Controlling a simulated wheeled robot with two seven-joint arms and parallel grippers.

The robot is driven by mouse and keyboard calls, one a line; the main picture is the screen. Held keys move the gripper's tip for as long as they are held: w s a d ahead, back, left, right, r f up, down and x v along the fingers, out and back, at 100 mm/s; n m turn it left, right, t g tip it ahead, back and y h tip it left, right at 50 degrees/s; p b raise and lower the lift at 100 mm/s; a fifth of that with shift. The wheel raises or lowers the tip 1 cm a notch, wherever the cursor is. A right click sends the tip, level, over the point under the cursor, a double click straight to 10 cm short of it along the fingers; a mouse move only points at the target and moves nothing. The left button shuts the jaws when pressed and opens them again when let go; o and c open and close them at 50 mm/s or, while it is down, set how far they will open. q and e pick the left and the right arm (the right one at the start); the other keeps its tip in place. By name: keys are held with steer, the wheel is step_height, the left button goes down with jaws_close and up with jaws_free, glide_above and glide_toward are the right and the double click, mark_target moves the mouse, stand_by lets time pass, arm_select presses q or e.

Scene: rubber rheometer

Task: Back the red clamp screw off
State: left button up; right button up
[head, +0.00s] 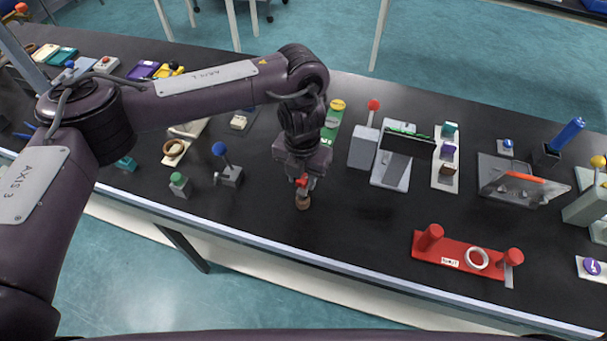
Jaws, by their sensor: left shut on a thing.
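My left gripper (302,180) points straight down over the middle of the black bench. It is shut on a small red piece, which looks like the red clamp screw (301,182). A small brown round piece (303,202) shows directly below the fingers at bench level. The wrist and fingers hide most of what is held, so I cannot tell how the screw sits in its clamp. My right gripper is out of view.
A red board (455,262) with two red cylinders and a white ring lies to the right. A blue-knobbed lever (228,172) and a green-topped block (179,184) stand to the left. A grey device with a dark screen (408,143) stands behind. Bench front is mostly clear.

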arm_select(q)
steer(key=shift+r+n+p, duration=0.15)
steer(key=shift+n+p, duration=0.4)
steer(key=shift+n, duration=0.35)
steer(key=shift+n+p, duration=0.45)
steer(key=shift+n, duration=0.75)
steer(key=shift+f, duration=0.2)
steer(key=shift+r+n, duration=0.1)
steer(key=shift+n, duration=0.4)
steer(key=o, duration=0.6)
steer(key=shift+n+p, duration=0.35)
steer(key=shift+n, duration=0.05)
steer(key=o, duration=0.3)
